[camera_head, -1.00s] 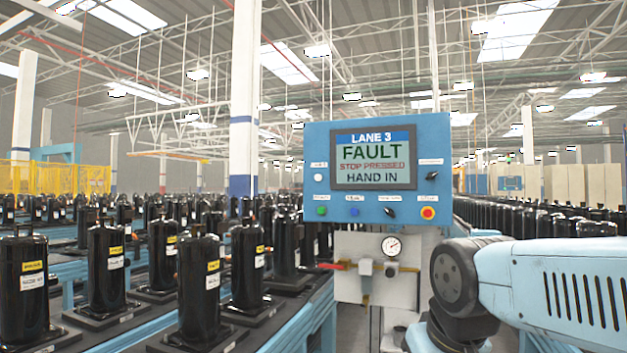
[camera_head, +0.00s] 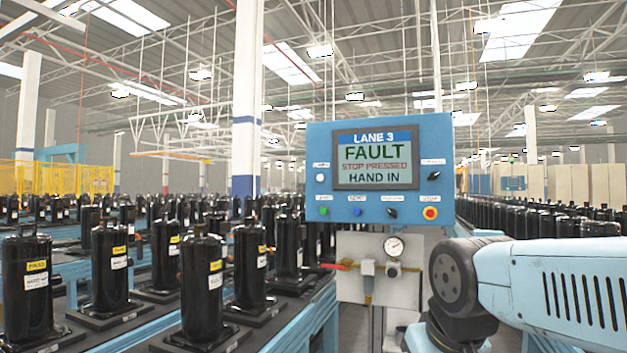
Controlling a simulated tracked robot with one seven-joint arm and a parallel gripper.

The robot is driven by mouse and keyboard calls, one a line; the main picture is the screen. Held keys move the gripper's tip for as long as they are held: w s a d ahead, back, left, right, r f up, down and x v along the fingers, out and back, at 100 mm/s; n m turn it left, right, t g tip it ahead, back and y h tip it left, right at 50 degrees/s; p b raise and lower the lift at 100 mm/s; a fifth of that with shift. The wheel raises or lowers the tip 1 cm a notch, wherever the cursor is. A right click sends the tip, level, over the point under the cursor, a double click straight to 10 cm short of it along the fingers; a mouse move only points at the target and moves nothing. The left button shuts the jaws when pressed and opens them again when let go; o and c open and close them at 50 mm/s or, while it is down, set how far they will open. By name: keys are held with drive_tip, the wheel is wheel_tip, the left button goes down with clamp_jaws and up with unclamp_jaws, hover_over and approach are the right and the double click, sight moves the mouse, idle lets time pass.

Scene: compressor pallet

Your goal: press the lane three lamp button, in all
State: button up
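The lane 3 control panel (camera_head: 318,140) is a blue box with a screen (camera_head: 375,160) reading "LANE 3 FAULT, STOP PRESSED, HAND IN". A white button (camera_head: 320,178) sits at its left under a small label that is too small to read surely; it may be the lamp button. Below are a green button (camera_head: 323,211), a blue button (camera_head: 357,211), a black selector (camera_head: 392,213) and a red button on yellow (camera_head: 430,213). Another black selector (camera_head: 432,178) is at the right. My arm shows at lower right, but my gripper is out of view.
A white box with a pressure gauge (camera_head: 393,246) and a red-handled valve (camera_head: 333,266) hangs below the panel. Black compressors (camera_head: 203,290) stand on blue conveyors at left, and more (camera_head: 540,222) at right. A white column (camera_head: 246,70) rises behind.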

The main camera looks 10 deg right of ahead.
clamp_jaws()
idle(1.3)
